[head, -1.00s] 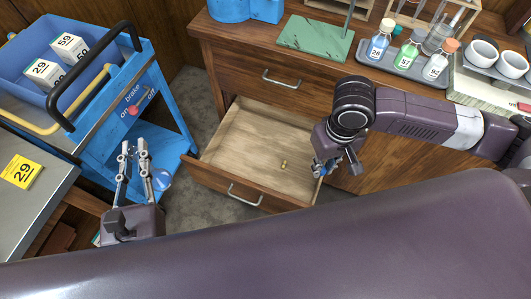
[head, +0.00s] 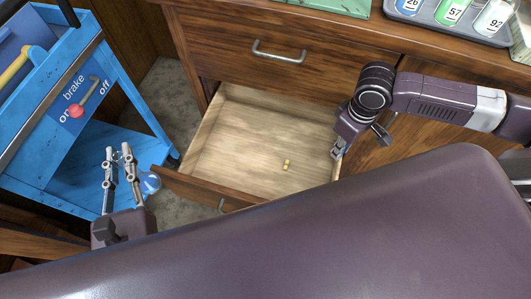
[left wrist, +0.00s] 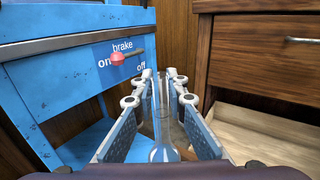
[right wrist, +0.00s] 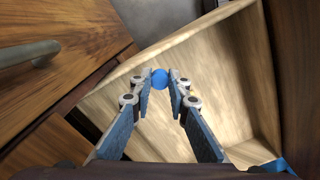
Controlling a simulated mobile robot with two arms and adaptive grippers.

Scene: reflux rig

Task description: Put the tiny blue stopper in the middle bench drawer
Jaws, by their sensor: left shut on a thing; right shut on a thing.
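The tiny blue stopper (right wrist: 159,79) shows as a small blue ball in the right wrist view. My right gripper (right wrist: 160,82) is shut on it at the fingertips. In the head view this gripper (head: 337,152) is over the right side of the open drawer; the stopper cannot be made out there. The open drawer (head: 240,130) has a pale wooden inside and sits below a shut drawer (head: 225,45). My left gripper (head: 119,152) is left of the drawer, shut on a clear glass piece (left wrist: 165,98) with a blue-and-white round end (head: 150,183).
A small brass-coloured piece (head: 286,165) lies in the open drawer. A blue cart (head: 50,120) with a red-knobbed brake lever (head: 76,110) stands at the left. A grey tray (head: 470,28) of labelled bottles is on the bench top. Much of the drawer floor is bare.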

